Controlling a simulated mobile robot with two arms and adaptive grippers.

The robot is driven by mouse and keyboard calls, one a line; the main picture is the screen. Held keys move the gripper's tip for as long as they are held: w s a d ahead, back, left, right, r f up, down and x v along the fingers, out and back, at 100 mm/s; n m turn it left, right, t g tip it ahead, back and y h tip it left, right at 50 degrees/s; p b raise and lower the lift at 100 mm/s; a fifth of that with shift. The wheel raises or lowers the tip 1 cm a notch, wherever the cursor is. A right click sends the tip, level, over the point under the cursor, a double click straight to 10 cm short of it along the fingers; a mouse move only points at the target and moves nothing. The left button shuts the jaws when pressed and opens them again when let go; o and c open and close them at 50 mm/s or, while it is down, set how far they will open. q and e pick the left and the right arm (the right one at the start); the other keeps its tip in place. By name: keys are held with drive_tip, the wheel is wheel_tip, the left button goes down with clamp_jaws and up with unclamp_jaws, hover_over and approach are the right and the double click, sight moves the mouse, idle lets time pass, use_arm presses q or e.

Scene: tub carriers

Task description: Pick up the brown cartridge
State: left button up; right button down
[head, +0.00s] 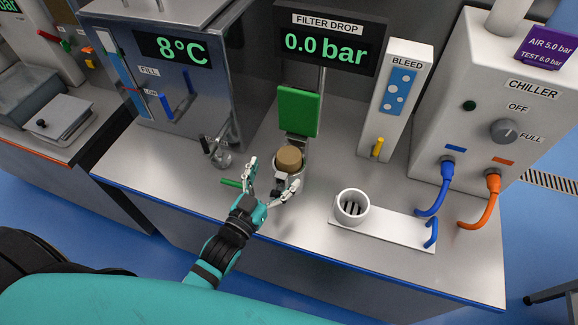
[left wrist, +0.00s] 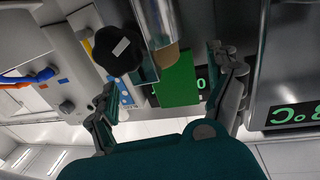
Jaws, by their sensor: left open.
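The brown cartridge (head: 289,157) shows its round brown top in a metallic cup-like holder below the green block (head: 298,111). Its lower part is hidden by the holder and my fingers. In the left wrist view a brown piece (left wrist: 168,56) shows at the end of a shiny metal cylinder (left wrist: 154,22). My left gripper (head: 272,175) is open, its fingers spread at the near side of the holder, one to the left and one in front. In the left wrist view the open fingers (left wrist: 162,80) stand apart, with the cylinder between and beyond them. I cannot tell whether they touch it.
A green handle (head: 231,183) sticks out left of the gripper. A white cup (head: 352,207) stands on a white plate at right. The chiller (head: 490,110) has blue and orange hoses. The counter's front strip is clear.

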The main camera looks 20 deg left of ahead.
sight(282, 165)
use_arm(q)
drive_tip(key=w, duration=0.2)
drive_tip(key=w+d+p, duration=0.1)
drive_tip(key=w, duration=0.1)
drive_tip(key=shift+w+p, duration=0.1)
drive_tip(key=shift+p, duration=0.2)
drive_tip(key=shift+w+d, duration=0.15)
drive_tip(key=shift+w, duration=0.35)
drive_tip(key=shift+s, duration=0.15)
drive_tip(key=shift+c, duration=1.2)
drive_tip(key=c, duration=1.6)
